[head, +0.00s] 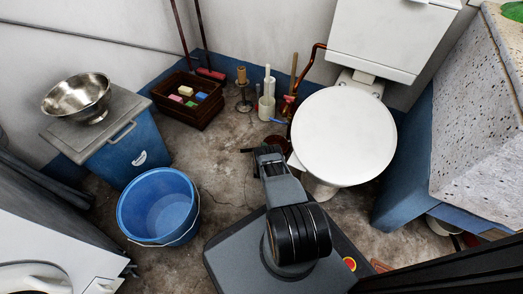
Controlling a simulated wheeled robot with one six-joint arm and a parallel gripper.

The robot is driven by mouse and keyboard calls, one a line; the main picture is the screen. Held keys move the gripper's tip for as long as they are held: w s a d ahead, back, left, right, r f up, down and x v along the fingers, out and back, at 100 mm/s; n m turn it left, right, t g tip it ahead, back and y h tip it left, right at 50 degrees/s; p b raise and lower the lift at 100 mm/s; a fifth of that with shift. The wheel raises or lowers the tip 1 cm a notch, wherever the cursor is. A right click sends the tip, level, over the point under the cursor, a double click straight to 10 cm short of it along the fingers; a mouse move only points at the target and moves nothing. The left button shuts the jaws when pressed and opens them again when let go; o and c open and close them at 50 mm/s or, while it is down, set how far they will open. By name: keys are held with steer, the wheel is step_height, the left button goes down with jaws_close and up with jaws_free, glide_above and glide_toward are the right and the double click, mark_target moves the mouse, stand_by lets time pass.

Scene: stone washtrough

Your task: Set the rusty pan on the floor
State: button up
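A dark reddish-brown round thing (277,141), which looks like the rusty pan, shows just past the end of my arm, left of the toilet. My arm covers much of it, and I cannot tell whether it rests on the floor or is held. My gripper (268,153) is at the far end of my arm, beside or over this thing, seen from behind. Its fingers are hidden, so whether it is open or shut does not show. The concrete floor (225,185) is bare around it.
The white toilet (345,135) stands close on the right. A brown crate (187,97), candle holder (242,90) and white holder (267,100) stand behind. A stone trough (475,120) is far right.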

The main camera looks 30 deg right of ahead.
steer(key=shift+r, duration=0.55)
steer(key=p+v, duration=0.6)
steer(key=v, duration=0.6)
steer(key=shift+a+r, duration=0.1)
